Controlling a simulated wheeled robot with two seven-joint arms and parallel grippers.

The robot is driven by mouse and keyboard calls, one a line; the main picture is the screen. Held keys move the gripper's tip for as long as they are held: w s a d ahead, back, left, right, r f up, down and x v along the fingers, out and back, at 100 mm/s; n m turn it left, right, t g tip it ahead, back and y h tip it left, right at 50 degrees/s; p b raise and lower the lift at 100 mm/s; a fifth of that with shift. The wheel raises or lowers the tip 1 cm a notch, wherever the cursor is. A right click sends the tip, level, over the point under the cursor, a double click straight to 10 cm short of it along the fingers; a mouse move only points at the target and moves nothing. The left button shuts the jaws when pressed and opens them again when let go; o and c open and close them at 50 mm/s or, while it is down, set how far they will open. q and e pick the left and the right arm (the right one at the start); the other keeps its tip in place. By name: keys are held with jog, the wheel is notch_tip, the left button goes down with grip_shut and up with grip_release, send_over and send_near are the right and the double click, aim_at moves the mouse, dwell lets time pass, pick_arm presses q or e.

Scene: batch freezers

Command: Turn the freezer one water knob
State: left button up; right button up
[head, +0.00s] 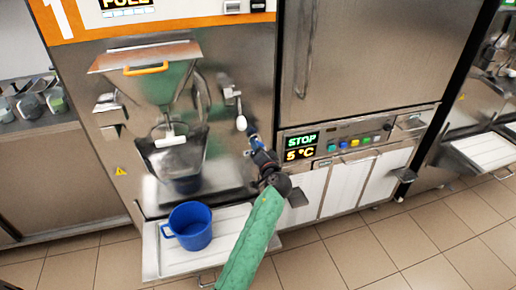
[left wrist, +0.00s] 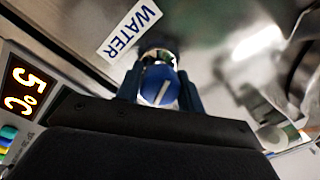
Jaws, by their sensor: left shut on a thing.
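The water knob (left wrist: 159,86) is blue with a white line on its face and sits beside a WATER label (left wrist: 129,33) in the left wrist view. My left gripper (left wrist: 158,92) is shut on the knob, with one dark finger on each side of it. In the head view my left gripper (head: 254,146) reaches the front of freezer one (head: 242,62), just left of the display panel; the knob is mostly hidden there by the gripper. My right gripper is not in view.
The panel (head: 301,147) reads STOP and 5 °C, with coloured buttons at its right. A blue pitcher (head: 190,226) stands on the white tray (head: 151,254) below the dispenser. A lever with a white knob (head: 241,123) hangs just above my gripper.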

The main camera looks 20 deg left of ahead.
pick_arm(q)
jog(key=m, duration=0.2)
jog(key=shift+a+m+p, duration=0.15)
jog(key=shift+m+p, duration=0.2)
jog(key=shift+m, duration=0.35)
jog(key=shift+m+p, duration=0.45)
jog(key=shift+m, duration=0.75)
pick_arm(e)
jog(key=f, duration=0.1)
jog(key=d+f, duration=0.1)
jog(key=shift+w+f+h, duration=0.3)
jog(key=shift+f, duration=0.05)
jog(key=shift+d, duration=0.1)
pick_arm(q)
jog(key=o, duration=1)
jog(key=shift+s+a, duration=0.1)
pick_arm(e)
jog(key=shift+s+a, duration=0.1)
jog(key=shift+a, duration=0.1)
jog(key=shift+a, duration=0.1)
